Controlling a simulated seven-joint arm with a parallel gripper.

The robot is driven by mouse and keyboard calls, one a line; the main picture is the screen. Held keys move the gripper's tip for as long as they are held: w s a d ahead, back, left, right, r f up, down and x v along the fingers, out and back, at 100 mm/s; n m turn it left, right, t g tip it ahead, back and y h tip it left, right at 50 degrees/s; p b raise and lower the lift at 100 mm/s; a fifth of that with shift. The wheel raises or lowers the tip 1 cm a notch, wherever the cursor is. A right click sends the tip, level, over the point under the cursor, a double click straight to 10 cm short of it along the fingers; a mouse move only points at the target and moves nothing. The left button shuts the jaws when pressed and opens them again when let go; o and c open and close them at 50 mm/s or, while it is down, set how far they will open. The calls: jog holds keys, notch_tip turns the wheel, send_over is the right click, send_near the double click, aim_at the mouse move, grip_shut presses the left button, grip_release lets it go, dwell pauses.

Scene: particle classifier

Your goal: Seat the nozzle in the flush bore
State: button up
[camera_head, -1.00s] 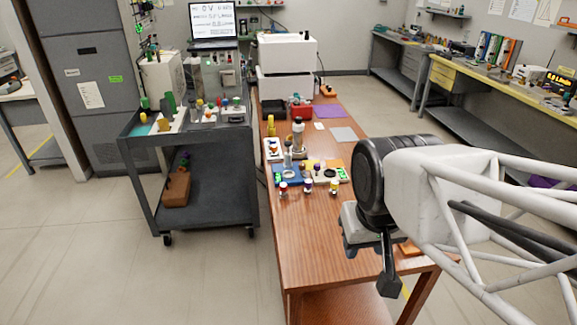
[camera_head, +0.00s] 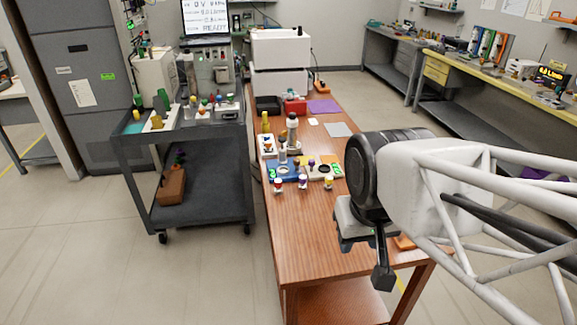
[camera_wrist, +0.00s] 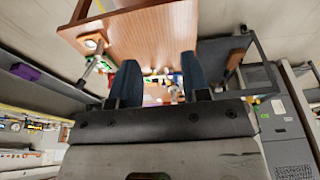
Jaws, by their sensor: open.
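On the brown bench (camera_head: 310,225), a blue board (camera_head: 283,178) and a tan board (camera_head: 311,177) lie side by side. Dark round features show on them, one of them a ring (camera_head: 324,169) on the tan board; I cannot tell which is the flush bore. Three small capped pieces stand along their near edge: red (camera_head: 278,185), purple (camera_head: 302,182) and yellow (camera_head: 328,182). I cannot tell which piece is the nozzle. My gripper (camera_head: 362,260) is open and empty, in front of and right of the boards. The wrist view shows its two blue fingers (camera_wrist: 160,75) apart, the bench beyond.
A dark cart (camera_head: 190,160) with bottles stands left of the bench. A white machine (camera_head: 280,65), red box (camera_head: 294,107) and purple mat (camera_head: 323,107) are at the bench's far end. The bench's near part is mostly clear. A yellow bench (camera_head: 480,85) is at the right.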

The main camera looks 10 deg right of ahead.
jog(key=shift+o, duration=0.4)
jog(key=o, duration=0.3)
